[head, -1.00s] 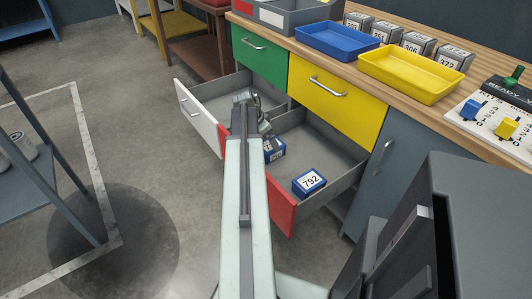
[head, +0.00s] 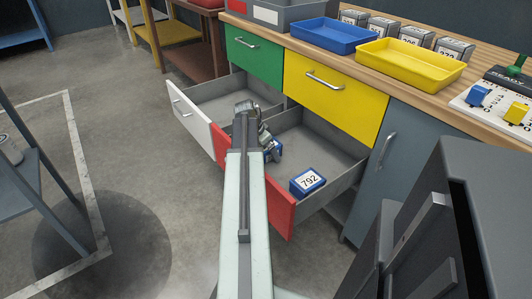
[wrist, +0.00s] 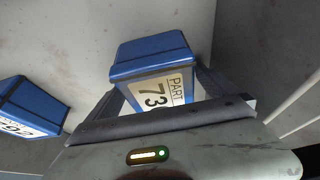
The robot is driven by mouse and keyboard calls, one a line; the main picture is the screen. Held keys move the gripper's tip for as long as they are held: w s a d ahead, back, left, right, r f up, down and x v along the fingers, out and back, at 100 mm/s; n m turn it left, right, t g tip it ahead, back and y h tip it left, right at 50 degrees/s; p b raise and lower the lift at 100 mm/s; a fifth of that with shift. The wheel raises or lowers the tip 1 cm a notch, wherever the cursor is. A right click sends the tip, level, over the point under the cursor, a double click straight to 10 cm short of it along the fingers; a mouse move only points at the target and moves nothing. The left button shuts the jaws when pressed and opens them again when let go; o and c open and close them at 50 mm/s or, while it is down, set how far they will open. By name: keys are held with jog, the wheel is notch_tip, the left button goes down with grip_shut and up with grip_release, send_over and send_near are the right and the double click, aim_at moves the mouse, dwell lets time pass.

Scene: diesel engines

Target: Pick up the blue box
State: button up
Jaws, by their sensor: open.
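A blue box (wrist: 152,62) with a white label reading "PART 73", the last part hidden, sits in the open red-fronted drawer (head: 281,201). In the head view it is mostly hidden behind my gripper (head: 268,143). In the wrist view my gripper is open, with one finger at each side of the box's near part. I cannot tell whether the fingers touch it. A second blue box labelled 792 (head: 307,182) lies in the same drawer, nearer the front and apart from my gripper; it also shows in the wrist view (wrist: 32,107) at left.
An open white-fronted drawer (head: 188,113) is left of the red one. Above are closed green (head: 255,58) and yellow (head: 333,97) drawers. The bench top (head: 480,80) holds a blue tray (head: 330,48), a yellow tray (head: 411,75) and several grey boxes.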

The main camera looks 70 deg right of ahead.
jog(key=shift+f, duration=0.25)
jog(key=c, duration=2.1)
jog(key=shift+r, duration=0.1)
notch_tip(320, 180, up, 11)
jog(key=p, duration=1)
jog(key=shift+f, duration=0.2)
